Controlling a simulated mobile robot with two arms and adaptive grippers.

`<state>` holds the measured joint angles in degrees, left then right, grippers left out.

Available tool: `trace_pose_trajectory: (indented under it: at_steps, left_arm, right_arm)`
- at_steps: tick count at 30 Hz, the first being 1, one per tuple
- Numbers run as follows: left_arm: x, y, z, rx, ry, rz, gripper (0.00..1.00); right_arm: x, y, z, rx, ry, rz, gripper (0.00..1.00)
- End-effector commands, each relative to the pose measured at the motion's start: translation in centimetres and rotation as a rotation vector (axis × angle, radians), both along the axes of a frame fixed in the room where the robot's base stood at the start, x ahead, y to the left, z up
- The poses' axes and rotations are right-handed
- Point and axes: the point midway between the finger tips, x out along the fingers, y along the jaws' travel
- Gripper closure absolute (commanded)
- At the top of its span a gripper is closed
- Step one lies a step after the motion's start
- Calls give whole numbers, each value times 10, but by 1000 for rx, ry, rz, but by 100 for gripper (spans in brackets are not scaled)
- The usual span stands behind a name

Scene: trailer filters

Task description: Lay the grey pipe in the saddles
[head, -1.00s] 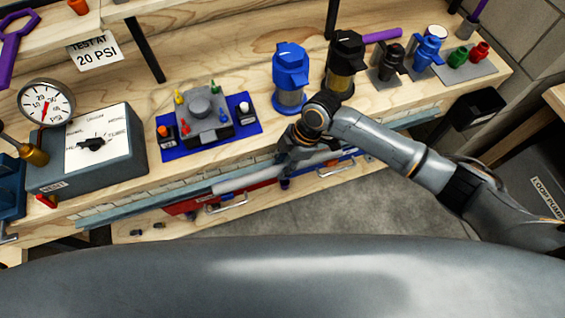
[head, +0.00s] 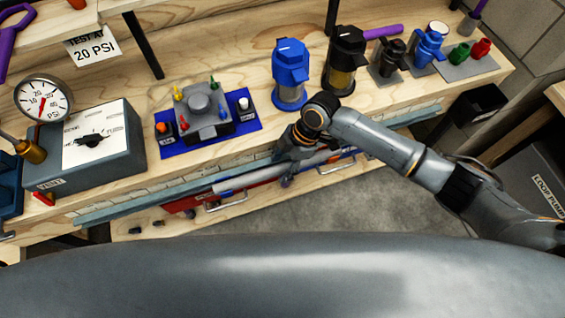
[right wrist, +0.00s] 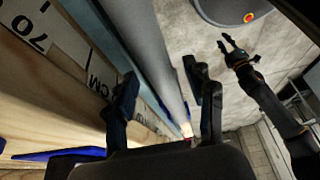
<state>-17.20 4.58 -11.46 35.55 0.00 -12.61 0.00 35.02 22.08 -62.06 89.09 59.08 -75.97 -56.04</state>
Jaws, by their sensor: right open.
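The grey pipe (head: 238,182) runs lengthwise along the front edge of the workbench, beside a blue-grey rail (head: 130,207). My right gripper (head: 293,152) is over the pipe's right part in the head view. In the right wrist view the pipe (right wrist: 158,55) passes between the two spread fingers of my right gripper (right wrist: 165,104), which is open. I cannot make out the saddles or whether the pipe rests in them. My left gripper (right wrist: 229,48) shows small in the right wrist view, away from the pipe over the floor, with its fingers apart.
A grey test box (head: 88,150) with a gauge (head: 43,100) stands at the bench's left. A blue mat (head: 185,143) holds a grey fixture. Blue (head: 290,75) and black (head: 344,65) filters stand behind my right gripper. A red drawer front (head: 250,193) is below the pipe.

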Motion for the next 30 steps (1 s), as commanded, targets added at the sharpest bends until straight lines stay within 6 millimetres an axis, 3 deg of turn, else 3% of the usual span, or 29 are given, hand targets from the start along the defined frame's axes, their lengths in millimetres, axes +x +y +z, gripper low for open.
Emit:
trace_pose_trajectory:
  at_steps: [7, 21, 30]
  left_arm:
    - [-1, 2, 0, 2, 2, 0, 73]
    - [0, 0, 0, 0, 0, 0, 73]
    - [0, 0, 0, 0, 0, 0, 73]
  right_arm:
    - [3, -7, 17, 1, -3, -1, 46]
    - [13, -40, 99, 0, -2, -2, 46]
    - [14, -44, 111, 0, 0, 0, 46]
